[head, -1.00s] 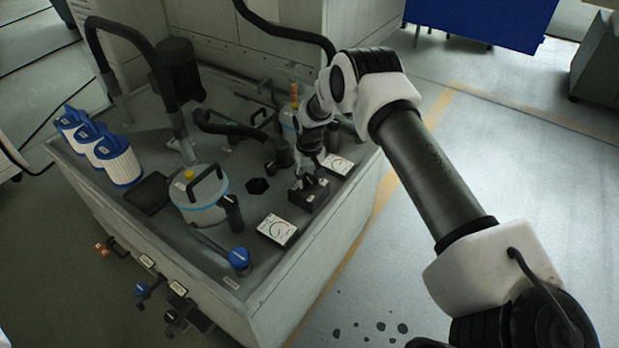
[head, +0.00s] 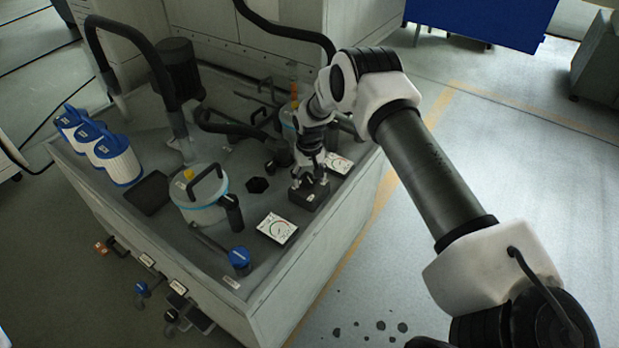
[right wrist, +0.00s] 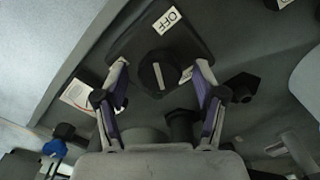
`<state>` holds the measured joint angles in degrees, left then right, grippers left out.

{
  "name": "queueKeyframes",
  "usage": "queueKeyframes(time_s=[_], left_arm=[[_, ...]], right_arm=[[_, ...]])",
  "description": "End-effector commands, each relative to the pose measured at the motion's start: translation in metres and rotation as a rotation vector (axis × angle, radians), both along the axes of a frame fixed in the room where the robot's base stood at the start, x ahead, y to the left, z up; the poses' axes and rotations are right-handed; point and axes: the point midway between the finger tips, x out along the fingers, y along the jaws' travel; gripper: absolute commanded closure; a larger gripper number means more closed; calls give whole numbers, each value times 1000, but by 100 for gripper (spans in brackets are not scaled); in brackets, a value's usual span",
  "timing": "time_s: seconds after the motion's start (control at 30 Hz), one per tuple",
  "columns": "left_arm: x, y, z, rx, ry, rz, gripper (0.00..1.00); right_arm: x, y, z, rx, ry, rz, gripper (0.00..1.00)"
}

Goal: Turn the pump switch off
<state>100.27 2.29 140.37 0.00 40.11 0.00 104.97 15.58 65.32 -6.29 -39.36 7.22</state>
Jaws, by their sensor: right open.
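The pump switch is a dark box (head: 307,198) on the right edge of the tank top. In the right wrist view its round black knob (right wrist: 159,74) has a white line running roughly up and down. An OFF label (right wrist: 166,20) is above the knob. My right gripper (head: 311,184) is over the box; in the right wrist view its open fingers (right wrist: 161,72) stand on either side of the knob, apart from it as far as I can see. A small pale patch beside the right finger is partly hidden. My left gripper is not in view.
A gauge plate (head: 277,227) lies in front of the switch, and another (head: 338,164) behind it. A lidded canister (head: 197,195), a blue-capped valve (head: 239,260) and white filters (head: 118,160) stand to the left.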

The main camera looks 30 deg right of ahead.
Motion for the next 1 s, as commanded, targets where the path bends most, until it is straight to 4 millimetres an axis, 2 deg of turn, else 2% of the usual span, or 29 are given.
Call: queueKeyframes(time_s=[0.17, 0.43, 0.6, 1.0], left_arm=[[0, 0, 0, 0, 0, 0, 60], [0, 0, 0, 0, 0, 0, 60], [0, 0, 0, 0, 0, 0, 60], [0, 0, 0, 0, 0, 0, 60]], right_arm=[[1, 0, 20, 0, -3, 0, 30], [1, 0, 88, 1, -3, -1, 30], [0, 0, 114, 0, 0, 0, 30], [0, 0, 119, 0, 1, 0, 30]])
